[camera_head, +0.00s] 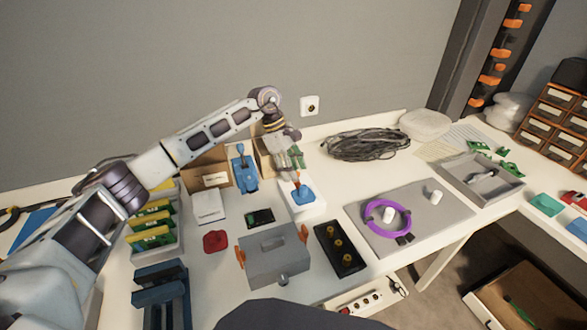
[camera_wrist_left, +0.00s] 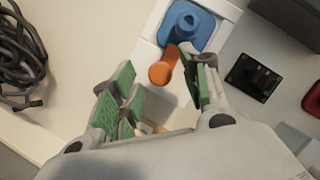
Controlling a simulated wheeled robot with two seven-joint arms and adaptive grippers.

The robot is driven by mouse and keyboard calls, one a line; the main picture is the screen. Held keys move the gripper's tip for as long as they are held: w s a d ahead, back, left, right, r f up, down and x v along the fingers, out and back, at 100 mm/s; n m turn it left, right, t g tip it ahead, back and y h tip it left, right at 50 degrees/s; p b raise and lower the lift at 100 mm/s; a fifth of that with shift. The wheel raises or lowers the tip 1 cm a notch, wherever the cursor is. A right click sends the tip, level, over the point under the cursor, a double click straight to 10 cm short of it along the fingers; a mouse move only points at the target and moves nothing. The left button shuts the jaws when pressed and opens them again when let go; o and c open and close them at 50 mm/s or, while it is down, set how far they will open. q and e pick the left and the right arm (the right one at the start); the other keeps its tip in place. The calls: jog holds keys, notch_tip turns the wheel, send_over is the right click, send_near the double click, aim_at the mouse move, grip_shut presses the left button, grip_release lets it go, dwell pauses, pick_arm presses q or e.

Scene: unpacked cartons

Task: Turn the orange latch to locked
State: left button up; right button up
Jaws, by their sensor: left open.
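An orange latch lever (camera_head: 297,182) sits on a blue base (camera_head: 304,195) on a white block. In the left wrist view the lever (camera_wrist_left: 165,66) points from the blue base (camera_wrist_left: 189,27) toward the gripper, its rounded end near the gap between the fingers. My left gripper (camera_head: 291,158) is just behind the latch in the head view. In the left wrist view, the left gripper (camera_wrist_left: 160,88) is open, its green-padded fingers on either side of the lever's end. The right finger pad looks close to the lever; contact cannot be told. My right gripper is not visible.
A grey box (camera_head: 273,257) with orange side clips stands in front. A blue fixture (camera_head: 243,172) and cardboard box (camera_head: 208,169) stand left of the latch. A black cable coil (camera_head: 365,145) lies behind right. A black tray with brass posts (camera_head: 339,248) stands front right.

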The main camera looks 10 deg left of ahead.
pick_arm(q)
jog(key=v, duration=1.1)
jog(key=shift+a+r, duration=0.2)
jog(key=shift+r, duration=0.15)
